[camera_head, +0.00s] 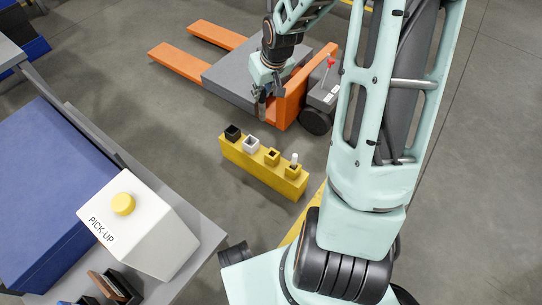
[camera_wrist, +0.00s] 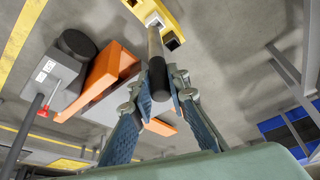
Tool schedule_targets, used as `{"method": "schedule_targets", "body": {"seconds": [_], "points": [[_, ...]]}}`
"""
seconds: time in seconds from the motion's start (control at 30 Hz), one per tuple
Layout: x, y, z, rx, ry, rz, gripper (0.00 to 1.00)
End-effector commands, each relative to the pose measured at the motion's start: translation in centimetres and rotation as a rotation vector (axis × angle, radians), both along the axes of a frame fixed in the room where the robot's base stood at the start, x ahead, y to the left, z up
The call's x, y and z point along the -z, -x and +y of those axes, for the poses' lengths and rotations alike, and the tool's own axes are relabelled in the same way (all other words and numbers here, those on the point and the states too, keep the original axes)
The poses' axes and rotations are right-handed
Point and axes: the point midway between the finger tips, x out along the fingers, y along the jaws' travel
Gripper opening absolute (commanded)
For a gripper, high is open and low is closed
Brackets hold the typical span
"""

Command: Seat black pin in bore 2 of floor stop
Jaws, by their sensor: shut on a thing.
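The floor stop (camera_head: 245,168) is a long yellow block on the floor in the head view. A white pin (camera_head: 294,158) stands in the rightmost collar. No bore numbers are readable. My gripper (camera_head: 261,108) is above and behind the block's left half, apart from it. In the wrist view my gripper (camera_wrist: 163,92) is shut on the black pin (camera_wrist: 155,45), which points towards the block. The white collar (camera_wrist: 154,20) shows beyond the pin's far end, partly hidden.
An orange pallet truck (camera_head: 290,98) with a grey load (camera_head: 225,75) stands just behind the block. A white pick-up box (camera_head: 150,235) with a yellow button and a blue bin (camera_head: 45,190) are at left. Bare floor lies left of the block.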

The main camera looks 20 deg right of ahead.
Motion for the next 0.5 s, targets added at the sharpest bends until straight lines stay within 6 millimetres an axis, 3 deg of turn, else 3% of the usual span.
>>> {"method": "schedule_targets", "body": {"seconds": [0.5], "points": [[9.3,-3.5,-3.6,-0.132,-0.004,0.0,0.0]]}}
